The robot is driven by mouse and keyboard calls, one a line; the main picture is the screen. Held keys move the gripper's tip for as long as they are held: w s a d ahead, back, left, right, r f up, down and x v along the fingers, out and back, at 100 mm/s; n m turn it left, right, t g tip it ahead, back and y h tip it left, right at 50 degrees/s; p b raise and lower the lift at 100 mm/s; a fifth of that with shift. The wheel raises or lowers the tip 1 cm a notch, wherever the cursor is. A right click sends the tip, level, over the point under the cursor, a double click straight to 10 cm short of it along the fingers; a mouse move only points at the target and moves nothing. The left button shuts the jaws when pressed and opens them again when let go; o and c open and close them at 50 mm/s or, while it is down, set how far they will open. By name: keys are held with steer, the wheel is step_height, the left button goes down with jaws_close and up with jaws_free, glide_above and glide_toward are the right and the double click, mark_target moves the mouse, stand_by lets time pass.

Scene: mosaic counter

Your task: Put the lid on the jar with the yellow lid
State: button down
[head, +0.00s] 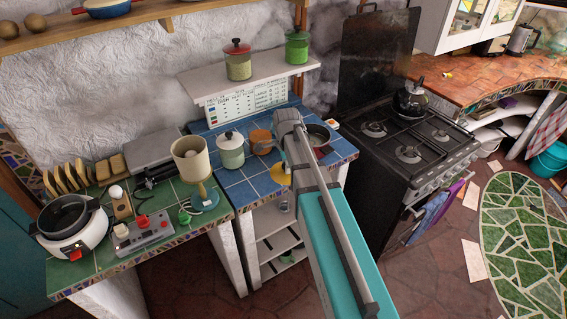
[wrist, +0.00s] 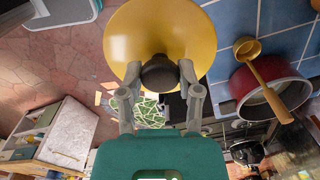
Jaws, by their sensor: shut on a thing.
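My gripper (wrist: 158,78) is shut on the dark knob of a yellow lid (wrist: 125,38). In the head view the yellow lid (head: 281,173) shows at the front edge of the blue tiled counter (head: 239,188), partly hidden by my arm. The lid appears held above the counter edge, apart from any jar. An orange vessel (head: 261,137) stands on the blue tiles behind the lid; I cannot tell if it is the jar, or whether it is open. A pale green jar (head: 231,154) with a white lid stands left of it.
A red pot (wrist: 275,90) with a wooden ladle (wrist: 262,80) lies close to the lid, right in the wrist view. A lamp (head: 195,170) stands left. A shelf (head: 250,77) above holds a red-lidded jar (head: 238,66) and a green jar (head: 297,50). A black stove (head: 405,160) stands right.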

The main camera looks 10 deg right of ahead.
steer(key=shift+f, duration=0.1)
stand_by(0.5)
step_height(320, 180, down, 4)
steer(key=b, duration=0.4)
steer(key=shift+f, duration=0.15)
stand_by(0.4)
